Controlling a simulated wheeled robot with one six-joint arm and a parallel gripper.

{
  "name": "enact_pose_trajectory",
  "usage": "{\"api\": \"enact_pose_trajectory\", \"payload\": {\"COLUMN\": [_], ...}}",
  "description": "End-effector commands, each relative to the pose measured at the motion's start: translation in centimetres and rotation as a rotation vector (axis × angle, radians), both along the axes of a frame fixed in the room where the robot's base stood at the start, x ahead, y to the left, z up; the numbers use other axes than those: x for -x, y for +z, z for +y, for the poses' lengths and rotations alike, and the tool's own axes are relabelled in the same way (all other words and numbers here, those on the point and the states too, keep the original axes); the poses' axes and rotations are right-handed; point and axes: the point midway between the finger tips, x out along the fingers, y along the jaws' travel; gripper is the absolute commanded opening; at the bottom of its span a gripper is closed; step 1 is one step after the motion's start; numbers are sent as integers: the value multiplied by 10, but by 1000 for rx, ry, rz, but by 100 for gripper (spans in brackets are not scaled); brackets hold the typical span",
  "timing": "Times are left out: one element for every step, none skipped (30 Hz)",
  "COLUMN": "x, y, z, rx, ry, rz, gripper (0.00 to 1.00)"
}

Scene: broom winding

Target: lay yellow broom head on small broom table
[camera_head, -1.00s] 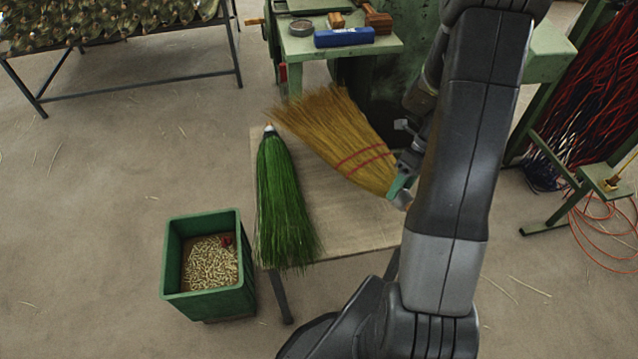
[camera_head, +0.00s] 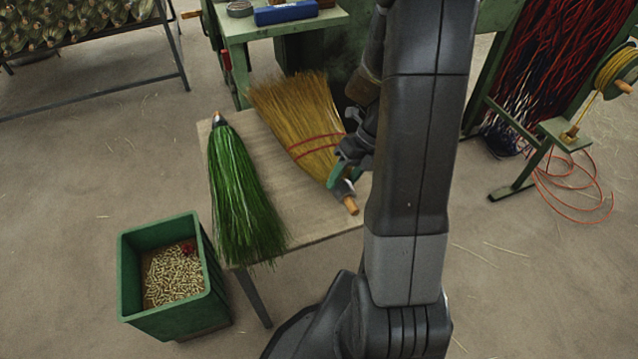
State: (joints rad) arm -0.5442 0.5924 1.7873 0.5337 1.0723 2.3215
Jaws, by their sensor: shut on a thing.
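The yellow broom head (camera_head: 297,112) has golden bristles, two red bindings and a short wooden stub at its lower right end. It is over the small broom table (camera_head: 321,236), bristles toward the upper left; I cannot tell whether it touches the top. My gripper (camera_head: 346,173) is shut on its bound neck end, partly hidden behind my arm. My arm covers the table's right side.
A green bin (camera_head: 127,284) with pellets stands left of the table. A green workbench (camera_head: 236,25) with a blue box (camera_head: 285,12) stands close behind. A rack of red and blue strands (camera_head: 560,70) and a yellow spool (camera_head: 616,68) are at the right.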

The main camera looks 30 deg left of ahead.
Motion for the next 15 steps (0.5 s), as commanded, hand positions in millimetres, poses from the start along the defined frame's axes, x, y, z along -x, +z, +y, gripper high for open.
{"api": "enact_pose_trajectory", "payload": {"x": [0, 0, 0, 0, 0, 0, 0, 0, 0, 0, 0, 0, 0, 0, 0], "y": [-13, -18, -23, -26, -29, -31, -33, -34, -38, -41, -45, -51, -56, -61, -66], "z": [0, 0, 0, 0, 0, 0, 0, 0, 0, 0, 0, 0, 0, 0, 0], "rx": [1, 1, 1, 0, -1, -1, -1, -2, -1, -1, 0, 1, 0, 1, 0], "ry": [0, 0, -1, -1, 0, 0, 0, 0, 0, 0, 0, 0, 1, 1, 1], "rz": [2, 2, 2, 1, 0, -1, -1, 0, 1, 1, 0, 0, 1, 2, 1], "gripper": [15, 15, 15, 15, 15, 15, 15, 15, 15, 15, 15, 15, 15, 15, 15]}}
